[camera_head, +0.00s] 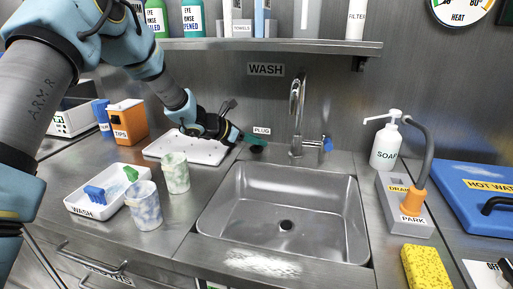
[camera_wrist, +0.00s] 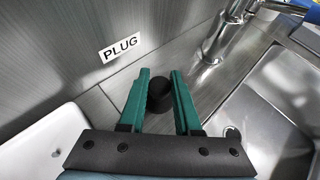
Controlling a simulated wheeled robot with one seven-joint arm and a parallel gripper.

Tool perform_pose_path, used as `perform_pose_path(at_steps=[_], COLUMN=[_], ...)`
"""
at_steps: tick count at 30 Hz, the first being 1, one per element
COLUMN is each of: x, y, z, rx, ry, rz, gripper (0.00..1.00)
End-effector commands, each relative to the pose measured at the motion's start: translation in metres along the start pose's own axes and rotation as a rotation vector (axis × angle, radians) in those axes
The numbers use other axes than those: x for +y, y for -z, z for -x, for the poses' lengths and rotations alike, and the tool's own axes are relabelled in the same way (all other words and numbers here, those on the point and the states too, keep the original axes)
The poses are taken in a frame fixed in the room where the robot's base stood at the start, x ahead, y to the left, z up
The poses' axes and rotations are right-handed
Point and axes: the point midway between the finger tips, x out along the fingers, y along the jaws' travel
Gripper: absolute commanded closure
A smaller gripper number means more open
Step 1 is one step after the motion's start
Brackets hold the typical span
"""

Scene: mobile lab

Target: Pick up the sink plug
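The sink plug (camera_wrist: 160,95) is a small, round black piece on the steel counter at the back left of the sink, below a wall label reading PLUG. It also shows in the head view (camera_head: 257,149). My gripper (camera_wrist: 161,78) has two green fingers that stand apart, one on each side of the plug in the wrist view. In the head view my gripper (camera_head: 252,139) reaches in from the left, just over the plug. I cannot tell whether the fingers touch it.
The steel sink (camera_head: 285,205) lies to the right and front, with the tap (camera_head: 297,110) close to the plug's right. A white pegged board (camera_head: 190,150) is on the left. A shelf (camera_head: 270,45) runs above.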

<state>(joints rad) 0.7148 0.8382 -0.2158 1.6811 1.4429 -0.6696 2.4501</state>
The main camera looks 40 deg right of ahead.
Motion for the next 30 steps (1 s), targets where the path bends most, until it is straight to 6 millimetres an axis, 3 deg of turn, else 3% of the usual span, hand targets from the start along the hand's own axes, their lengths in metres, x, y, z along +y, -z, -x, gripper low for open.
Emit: perform_pose_path(at_steps=[8,22,30], x=[0.000,0.000,0.000], y=[0.000,-0.004,-0.043], z=[0.000,0.002,0.023], rx=[0.000,-0.001,-0.002], ry=[0.000,0.000,-0.002], rz=[0.000,-0.001,-0.006], gripper=[1.00,1.00,1.00])
